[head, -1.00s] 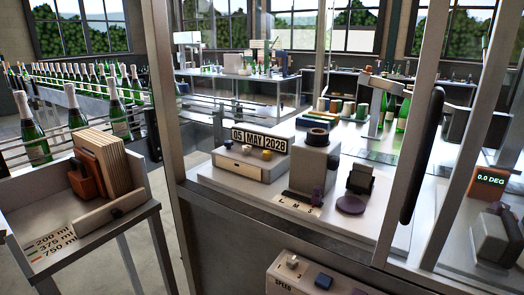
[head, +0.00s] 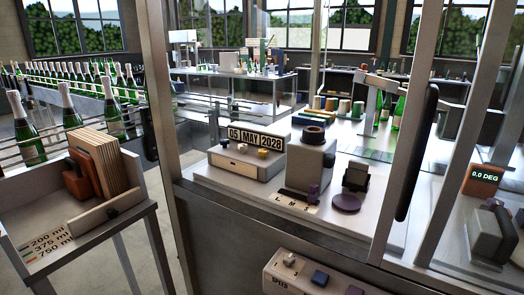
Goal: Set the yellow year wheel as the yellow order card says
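The date unit (head: 240,165) is a light box on the bench behind the frame posts. Its black-edged display (head: 256,138) reads 05 MAY 2028. Several small knobs sit on top in front of the display. The yellow year wheel seems to be the yellowish knob (head: 262,155) at the right end, under 2028; it is too small to be sure. I cannot make out a yellow order card in this view. Neither of my grippers is in view.
A metal post (head: 160,100) stands left of the bench, and a dark upright handle (head: 420,150) hangs at right. A grey block machine (head: 311,160) stands beside the date unit. A cart (head: 100,225) with wooden boards is at left. A button panel (head: 310,280) is below.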

